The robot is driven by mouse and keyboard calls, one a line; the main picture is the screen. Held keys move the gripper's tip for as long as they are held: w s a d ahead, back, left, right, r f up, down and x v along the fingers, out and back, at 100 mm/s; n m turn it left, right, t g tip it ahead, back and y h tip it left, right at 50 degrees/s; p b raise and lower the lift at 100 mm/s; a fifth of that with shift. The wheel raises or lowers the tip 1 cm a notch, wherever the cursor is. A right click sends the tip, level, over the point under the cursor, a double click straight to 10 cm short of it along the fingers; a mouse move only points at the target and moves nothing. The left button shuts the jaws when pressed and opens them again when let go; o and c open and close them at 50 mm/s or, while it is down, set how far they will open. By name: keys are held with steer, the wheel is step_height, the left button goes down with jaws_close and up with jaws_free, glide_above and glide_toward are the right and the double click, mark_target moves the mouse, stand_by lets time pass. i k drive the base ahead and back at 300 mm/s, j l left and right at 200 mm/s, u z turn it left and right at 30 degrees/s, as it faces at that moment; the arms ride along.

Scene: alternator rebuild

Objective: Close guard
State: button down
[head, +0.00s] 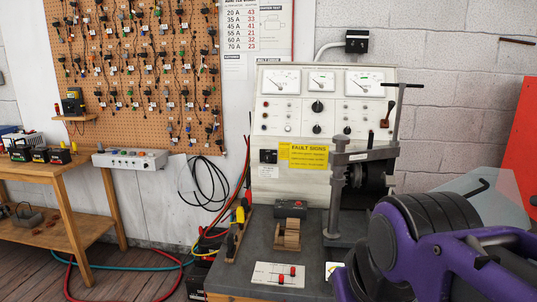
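A clear, see-through panel, which looks like the guard (507,192), shows at the right behind my purple and black arm. It is tilted out to the right of the test bench, away from the clamp and the dark machine part (372,178). A black bar like a handle (480,187) shows against it. My arm hides its lower part, and I cannot see its hinge. The bench's grey upright clamp (336,195) stands uncovered in front of the gauge panel (275,130). My gripper is not visible; only thick arm links show at the lower right.
The dark bench top (262,245) carries a wooden block (287,235), a rack of coloured-handled tools (237,230) and a white card with red sliders (279,275). A red panel (522,145) stands at the far right. A wooden table (60,190) is at left; hoses (130,267) cross the floor.

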mark_target(508, 206)
steer(key=k+j+z, duration=0.1)
steer(key=z, duration=1.35)
steer(key=i+l, duration=0.2)
steer(key=l, duration=0.15)
steer(key=i+l+z, duration=0.1)
steer(key=l, duration=0.3)
steer(key=i, duration=0.05)
